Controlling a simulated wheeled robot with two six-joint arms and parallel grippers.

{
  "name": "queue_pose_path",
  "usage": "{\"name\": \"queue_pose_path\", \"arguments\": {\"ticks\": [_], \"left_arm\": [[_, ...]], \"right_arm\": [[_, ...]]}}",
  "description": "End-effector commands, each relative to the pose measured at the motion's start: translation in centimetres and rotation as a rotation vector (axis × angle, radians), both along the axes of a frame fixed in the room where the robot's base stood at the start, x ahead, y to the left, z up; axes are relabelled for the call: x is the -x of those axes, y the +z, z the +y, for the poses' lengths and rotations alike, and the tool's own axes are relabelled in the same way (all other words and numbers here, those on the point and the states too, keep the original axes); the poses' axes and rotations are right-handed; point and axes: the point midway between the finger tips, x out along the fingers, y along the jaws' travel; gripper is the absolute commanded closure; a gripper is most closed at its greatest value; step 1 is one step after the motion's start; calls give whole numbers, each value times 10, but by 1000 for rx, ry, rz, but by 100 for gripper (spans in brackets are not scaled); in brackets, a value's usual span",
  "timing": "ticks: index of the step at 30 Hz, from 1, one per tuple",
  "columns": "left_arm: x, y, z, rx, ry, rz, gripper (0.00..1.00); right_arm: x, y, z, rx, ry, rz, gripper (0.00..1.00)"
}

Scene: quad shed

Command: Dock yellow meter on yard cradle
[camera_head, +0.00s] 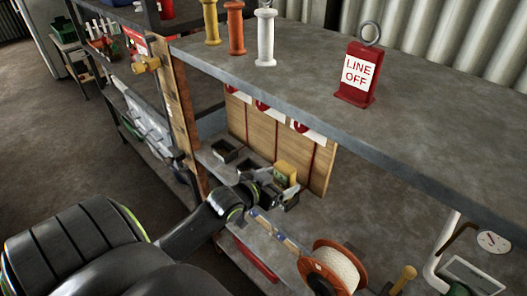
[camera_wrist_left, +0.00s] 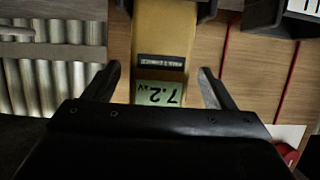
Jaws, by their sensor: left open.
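The yellow meter (camera_head: 285,171) stands in the lower bay of the bench, in front of the wooden back board. In the left wrist view the meter (camera_wrist_left: 163,45) fills the middle, and its display reads 7.2, upside down. My left gripper (camera_head: 279,190) is at the meter. In the left wrist view its two open fingers (camera_wrist_left: 159,72) lie on either side of the meter's display end, with gaps showing at both sides. Dark open holders (camera_head: 226,152) sit left of the meter; I cannot tell which one is the yard cradle. My right gripper does not show.
The grey upper shelf (camera_head: 420,125) overhangs the bay, carrying a red LINE OFF sign (camera_head: 358,74) and yellow, orange and white posts (camera_head: 265,38). A cable reel (camera_head: 335,268) and a level-like bar (camera_head: 277,232) lie right of my left arm. A wooden post (camera_head: 183,110) stands left.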

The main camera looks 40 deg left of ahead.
Motion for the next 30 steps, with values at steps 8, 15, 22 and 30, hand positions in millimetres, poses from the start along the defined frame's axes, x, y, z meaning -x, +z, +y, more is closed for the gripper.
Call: {"name": "queue_pose_path", "arguments": {"ticks": [8,15,22,30], "left_arm": [[51,18,4,-2,-3,3,22],[71,26,5,-1,-1,2,22],[73,27,6,-1,-1,1,22],[73,27,6,0,-1,1,22]], "right_arm": [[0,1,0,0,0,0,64],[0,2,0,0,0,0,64],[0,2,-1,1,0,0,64],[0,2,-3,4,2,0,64]]}}
